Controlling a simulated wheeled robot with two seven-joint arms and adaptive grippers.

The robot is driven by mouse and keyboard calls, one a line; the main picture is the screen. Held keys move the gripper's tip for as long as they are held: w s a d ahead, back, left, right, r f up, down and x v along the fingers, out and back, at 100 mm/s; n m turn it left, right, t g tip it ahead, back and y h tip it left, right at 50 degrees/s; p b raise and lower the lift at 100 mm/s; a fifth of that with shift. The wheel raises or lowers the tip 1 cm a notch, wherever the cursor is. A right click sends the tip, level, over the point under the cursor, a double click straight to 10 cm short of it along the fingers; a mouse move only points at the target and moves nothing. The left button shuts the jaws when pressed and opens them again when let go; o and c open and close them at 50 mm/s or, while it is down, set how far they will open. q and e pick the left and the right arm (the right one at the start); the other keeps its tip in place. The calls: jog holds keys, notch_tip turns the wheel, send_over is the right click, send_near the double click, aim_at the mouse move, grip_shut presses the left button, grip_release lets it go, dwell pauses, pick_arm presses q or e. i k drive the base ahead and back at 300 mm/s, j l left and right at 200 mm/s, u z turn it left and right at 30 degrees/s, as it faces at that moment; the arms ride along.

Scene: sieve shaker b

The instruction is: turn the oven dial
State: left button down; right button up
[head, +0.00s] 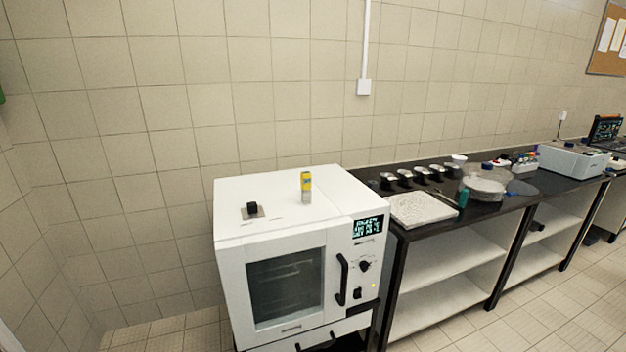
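The white oven (340,265) stands in the middle of the head view, with its glass door shut. The black oven dial (364,266) is on the front panel at the right, below the lit display (367,227) and beside the black door handle (341,280). A dark switch (357,293) and a small amber light (374,286) sit below the dial. Neither of my grippers shows in the head view. The dial's exact pointer setting is too small to read.
On the oven top are a yellow and grey bottle (306,187) and a small black-topped object (252,210). A black bench (440,222) on the right holds a white tray (421,208), several dark items and glassware. Open floor (530,310) lies at the lower right.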

aim_at(364, 265)
jog(key=i+l+u, duration=0.25)
jog(key=l, duration=0.15)
jog(key=l+u, duration=0.5)
jog(key=l, duration=0.3)
jog(key=i, duration=0.05)
